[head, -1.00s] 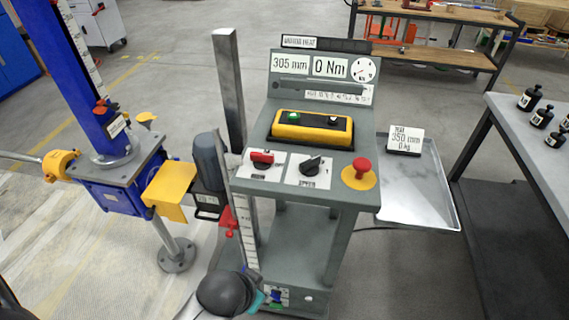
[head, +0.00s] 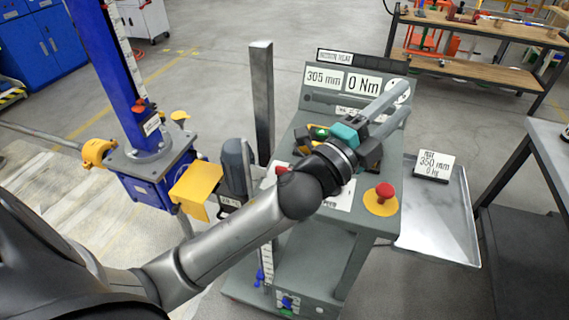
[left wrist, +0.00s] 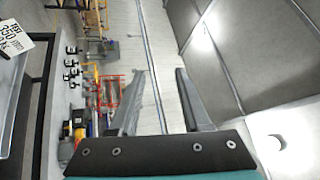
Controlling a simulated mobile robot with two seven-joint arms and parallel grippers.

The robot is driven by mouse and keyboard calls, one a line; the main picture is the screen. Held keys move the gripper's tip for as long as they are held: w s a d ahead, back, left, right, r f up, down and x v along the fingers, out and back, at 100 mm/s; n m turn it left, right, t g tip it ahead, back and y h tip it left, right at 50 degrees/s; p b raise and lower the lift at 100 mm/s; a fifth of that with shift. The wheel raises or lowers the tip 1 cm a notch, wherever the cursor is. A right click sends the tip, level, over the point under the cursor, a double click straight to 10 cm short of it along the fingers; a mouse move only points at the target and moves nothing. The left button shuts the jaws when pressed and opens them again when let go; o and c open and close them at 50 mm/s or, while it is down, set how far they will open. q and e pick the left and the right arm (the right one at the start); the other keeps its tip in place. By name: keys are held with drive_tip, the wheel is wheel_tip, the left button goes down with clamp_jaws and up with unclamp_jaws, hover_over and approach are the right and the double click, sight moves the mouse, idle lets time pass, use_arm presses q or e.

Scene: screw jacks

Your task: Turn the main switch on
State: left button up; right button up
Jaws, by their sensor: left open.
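The grey control console (head: 290,160) stands in the middle of the head view. A red switch (head: 282,170) on its sloping panel shows only in part beside my left arm; I take it for the main switch. My forearm and wrist hide most of it and the black speed knob. My left gripper (head: 402,100) is open and empty, above the panel with its fingers pointing up and right toward the display. In the left wrist view its fingers (left wrist: 165,75) are apart with only background beyond. My right gripper is not in view.
A red mushroom button (head: 385,191) on a yellow disc sits at the panel's right. A green button (head: 320,132) shows beside my wrist. The blue screw jack (head: 140,165) with a yellow guard (head: 195,188) stands left. A metal tray (head: 437,235) lies right of the console.

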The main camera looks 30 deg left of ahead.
use_arm(q)
drive_tip(key=s+d+r+m+g+h, duration=0.2)
drive_tip(key=d+r+m+g+h, duration=0.2)
drive_tip(key=d+m+g+h, duration=0.65)
drive_tip(key=m+g+y, duration=1)
drive_tip(key=m+y, duration=0.8)
drive_tip(key=m, duration=0.3)
approach(284, 168)
wheel_tip(284, 168, down, 9)
clamp_jaws()
